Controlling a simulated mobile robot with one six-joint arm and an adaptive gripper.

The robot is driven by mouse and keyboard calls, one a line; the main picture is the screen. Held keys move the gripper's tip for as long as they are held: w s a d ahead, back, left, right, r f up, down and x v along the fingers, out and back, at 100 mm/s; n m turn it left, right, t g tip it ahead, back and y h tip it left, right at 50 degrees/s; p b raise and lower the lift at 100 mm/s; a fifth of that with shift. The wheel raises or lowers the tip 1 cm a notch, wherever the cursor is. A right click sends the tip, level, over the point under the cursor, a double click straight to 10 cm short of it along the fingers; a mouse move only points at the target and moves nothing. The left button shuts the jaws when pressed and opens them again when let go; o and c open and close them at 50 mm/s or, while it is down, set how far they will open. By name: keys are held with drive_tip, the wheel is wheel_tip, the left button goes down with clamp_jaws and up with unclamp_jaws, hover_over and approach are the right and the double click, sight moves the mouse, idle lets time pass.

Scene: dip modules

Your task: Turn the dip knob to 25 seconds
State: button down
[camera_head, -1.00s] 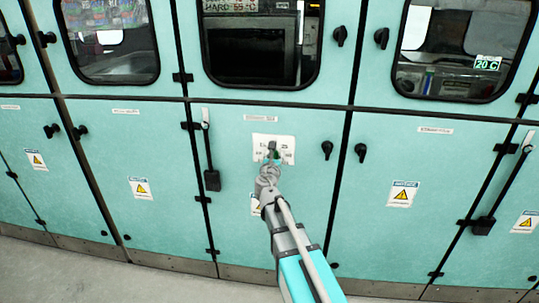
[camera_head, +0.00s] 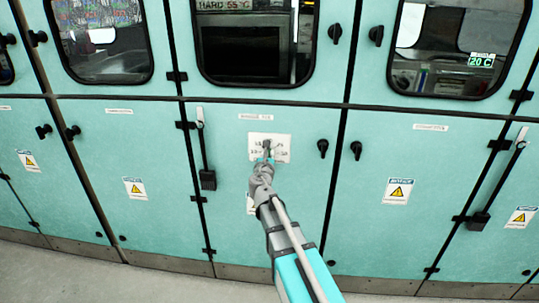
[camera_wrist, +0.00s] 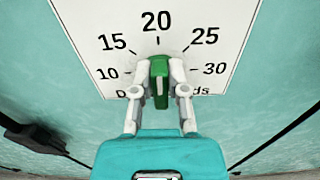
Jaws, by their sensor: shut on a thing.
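The green dip knob (camera_wrist: 160,78) sits on a white dial plate (camera_wrist: 105,18) with the numbers 10, 15, 20, 25 and 30. In the wrist view the knob stands nearly upright, its top end towards the 20 mark. My gripper (camera_wrist: 158,72) has its two white fingers shut on the knob, one on each side. In the head view the dial plate (camera_head: 283,141) is on the lower middle door, and my gripper (camera_head: 265,157) reaches it from below. The knob is small and partly covered there.
Turquoise cabinet doors surround the dial. Black door handles (camera_head: 323,148) (camera_head: 356,150) stand to the right, and a vertical latch bar (camera_head: 207,180) hangs to the left. A warning label (camera_head: 398,190) is on the right door. Grey floor (camera_head: 110,285) lies in front.

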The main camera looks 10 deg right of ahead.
drive_tip(key=shift+d+m, duration=0.1)
drive_tip(key=shift+m, duration=0.2)
drive_tip(key=m, duration=0.4)
drive_tip(key=shift+s+d+f, duration=0.1)
drive_tip(key=shift+d, duration=0.1)
drive_tip(key=m, duration=0.4)
drive_tip(key=shift+d+f, duration=0.1)
drive_tip(key=shift+d, duration=0.05)
drive_tip(key=c, duration=0.6)
unclamp_jaws()
drive_tip(key=shift+c, duration=0.2)
drive_tip(key=shift+s, duration=0.1)
